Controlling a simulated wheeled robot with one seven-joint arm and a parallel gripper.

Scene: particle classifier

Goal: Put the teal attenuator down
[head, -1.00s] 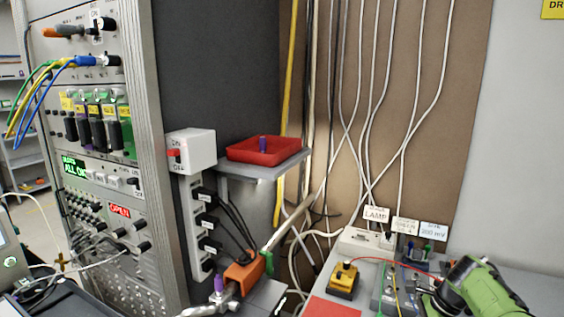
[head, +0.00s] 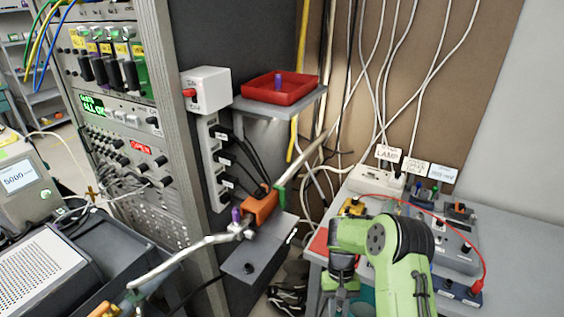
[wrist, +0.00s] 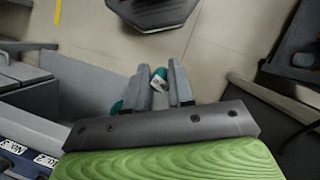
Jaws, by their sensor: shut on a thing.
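In the wrist view, my gripper (wrist: 159,74) is shut on the teal attenuator (wrist: 161,73). Its teal body and a small pale label show between the two grey fingers, and the fingers hide much of it. It is held in the air, with pale floor showing beyond it. In the head view, my green and black arm reaches down at the lower right, in front of the bench. I cannot make out the attenuator there for sure.
A red tray (head: 281,89) with a purple piece sits on a small wall shelf. The grey bench (head: 510,250) at right holds a lamp box, a yellow block and a grey unit with a red cable. An orange clamp (head: 261,208) and pipe stand left of the bench.

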